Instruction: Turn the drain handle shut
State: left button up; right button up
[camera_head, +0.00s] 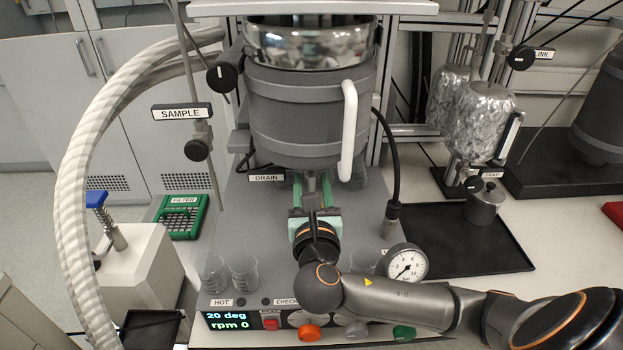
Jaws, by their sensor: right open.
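The grey reactor vessel (308,115) stands at the top middle, with a white curved handle (348,130) on its right side. A DRAIN label (266,178) sits just below the vessel, to the left of my fingers. The drain handle itself I cannot make out; the area under the vessel is dark and partly covered by my gripper. My right gripper (312,186) is open, its two green fingers pointing away from me with the tips under the vessel's lower edge. I see nothing held between them. Whether they touch anything there I cannot tell. My left gripper is not in view.
Glass beakers (244,273) stand left of my right arm. A pressure gauge (405,262) and a black hose (392,165) are close on the right. The control panel (228,320) lies in front. A thick striped hose (75,200) curves down the left.

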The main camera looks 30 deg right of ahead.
grip_shut()
dwell(0.4)
